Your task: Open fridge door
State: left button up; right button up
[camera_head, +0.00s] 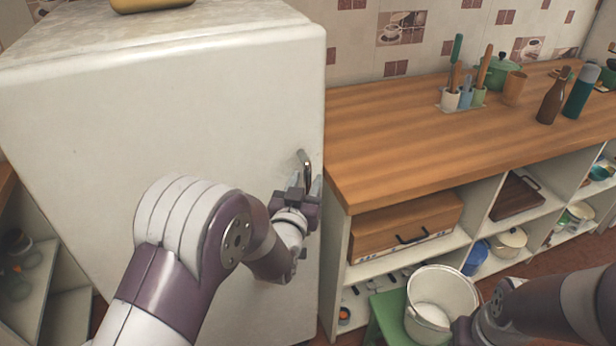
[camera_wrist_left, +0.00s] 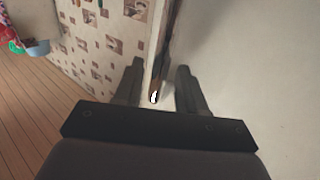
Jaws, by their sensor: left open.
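The fridge (camera_head: 200,110) is a cream-white cabinet filling the left of the head view, with its door closed. Its metal handle (camera_head: 305,160) is near the door's right edge. My left gripper (camera_head: 306,184) is at the lower end of the handle, with its fingers pointing up. In the left wrist view, my left gripper (camera_wrist_left: 157,82) is open, with the handle (camera_wrist_left: 155,93) between its two fingers. The fridge door (camera_wrist_left: 250,80) fills the right of that view. I cannot tell whether a finger touches the handle. My right gripper is not in view; only part of that arm shows at lower right.
A wooden counter (camera_head: 410,140) stands to the right of the fridge, with bottles (camera_head: 550,98) and utensil cups on it. Open shelves below hold a wooden drawer box (camera_head: 400,228) and pots. A white pot (camera_head: 440,295) on a green stool stands in front.

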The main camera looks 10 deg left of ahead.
pick_arm(q)
jog(key=shift+w, duration=0.85)
grip_shut()
jog(key=shift+s, duration=0.1)
